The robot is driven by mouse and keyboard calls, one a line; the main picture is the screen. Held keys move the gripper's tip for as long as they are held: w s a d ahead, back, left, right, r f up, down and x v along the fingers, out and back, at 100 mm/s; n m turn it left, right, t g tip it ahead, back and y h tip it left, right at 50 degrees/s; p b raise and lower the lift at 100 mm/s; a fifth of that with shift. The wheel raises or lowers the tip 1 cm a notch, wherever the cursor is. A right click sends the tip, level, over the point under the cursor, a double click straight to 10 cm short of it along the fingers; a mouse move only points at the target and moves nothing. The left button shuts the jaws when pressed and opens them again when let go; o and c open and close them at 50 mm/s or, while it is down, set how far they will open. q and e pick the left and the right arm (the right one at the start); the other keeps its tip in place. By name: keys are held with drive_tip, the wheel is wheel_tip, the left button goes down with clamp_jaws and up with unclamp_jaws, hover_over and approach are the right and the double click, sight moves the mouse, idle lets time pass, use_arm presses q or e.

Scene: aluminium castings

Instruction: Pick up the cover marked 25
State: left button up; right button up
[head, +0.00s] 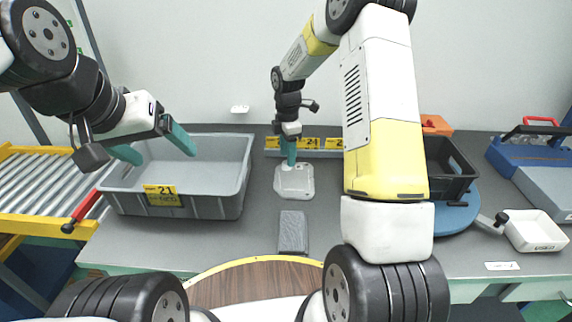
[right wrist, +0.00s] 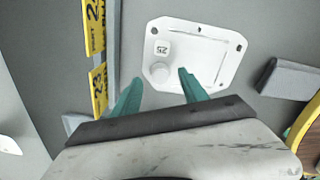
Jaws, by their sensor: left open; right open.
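The cover marked 25 (head: 294,182) is a light grey plate with rounded corners, lying flat on the grey bench in the head view. In the right wrist view the cover (right wrist: 205,52) shows its 25 label, upside down, and a round knob (right wrist: 160,72). My right gripper (head: 291,162) is open above the cover; in the right wrist view its teal fingers (right wrist: 158,85) stand either side of the knob, and I cannot tell whether they touch it. My left gripper (head: 152,145) is open and empty over the left side of the grey bin.
A grey bin (head: 230,200) with a yellow 21 label stands left. A dark grey block (head: 293,232) lies in front of the cover. Yellow labels (head: 310,143) line a rail behind it. A black crate (head: 462,180) on a blue disc and a white tray (head: 535,232) stand right.

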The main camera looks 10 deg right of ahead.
wheel_tip(320, 180, down, 3)
drive_tip(key=shift+r, duration=0.15)
drive_tip(key=shift+c, duration=0.4)
clamp_jaws()
drive_tip(key=shift+r, duration=0.1)
